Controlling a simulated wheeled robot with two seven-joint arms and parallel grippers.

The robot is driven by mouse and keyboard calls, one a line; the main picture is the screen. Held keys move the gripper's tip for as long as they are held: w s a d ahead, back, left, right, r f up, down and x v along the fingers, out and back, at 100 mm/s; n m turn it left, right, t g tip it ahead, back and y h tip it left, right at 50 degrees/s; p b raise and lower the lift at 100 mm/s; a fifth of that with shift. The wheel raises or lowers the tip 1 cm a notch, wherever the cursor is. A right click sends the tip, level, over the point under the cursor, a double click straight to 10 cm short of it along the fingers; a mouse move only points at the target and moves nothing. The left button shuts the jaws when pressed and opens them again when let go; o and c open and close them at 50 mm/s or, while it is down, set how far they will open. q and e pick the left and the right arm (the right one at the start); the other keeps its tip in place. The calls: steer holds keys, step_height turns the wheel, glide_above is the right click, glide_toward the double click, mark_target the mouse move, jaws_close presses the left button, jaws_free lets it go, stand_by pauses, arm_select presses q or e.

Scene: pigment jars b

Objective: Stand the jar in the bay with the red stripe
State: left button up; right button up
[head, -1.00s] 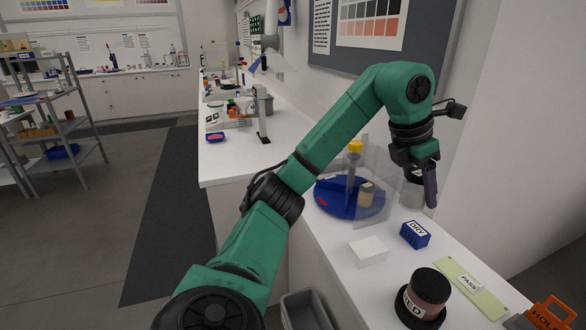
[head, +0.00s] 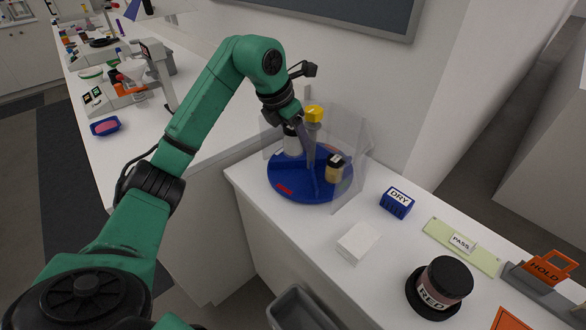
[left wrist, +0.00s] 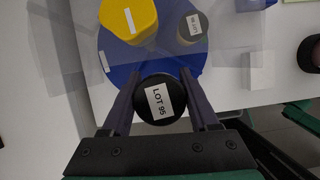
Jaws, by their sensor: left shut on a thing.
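My left gripper (head: 303,150) is shut on a jar (head: 291,143) over the left back part of the blue round turntable (head: 305,190). In the left wrist view the jar's black lid, labelled LOT 95 (left wrist: 160,98), sits between the two fingers. A red stripe (head: 285,188) marks the turntable's front left edge. I cannot tell whether the held jar's base touches the turntable. My right gripper is not in view.
A blue DRY block (head: 397,203), a white block (head: 358,243), a PASS strip (head: 462,246), a RED jar (head: 438,288) and an orange HOLD sign (head: 551,268) lie to the right. A grey bin (head: 302,310) stands below the counter's front edge.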

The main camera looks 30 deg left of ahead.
arm_select(q)
step_height(320, 180, down, 10)
steer(key=shift+a+p, duration=0.1)
steer(key=shift+p, duration=0.25)
steer(key=shift+w+a+f, duration=0.1)
steer(key=shift+f, duration=0.25)
steer(key=o, duration=1.1)
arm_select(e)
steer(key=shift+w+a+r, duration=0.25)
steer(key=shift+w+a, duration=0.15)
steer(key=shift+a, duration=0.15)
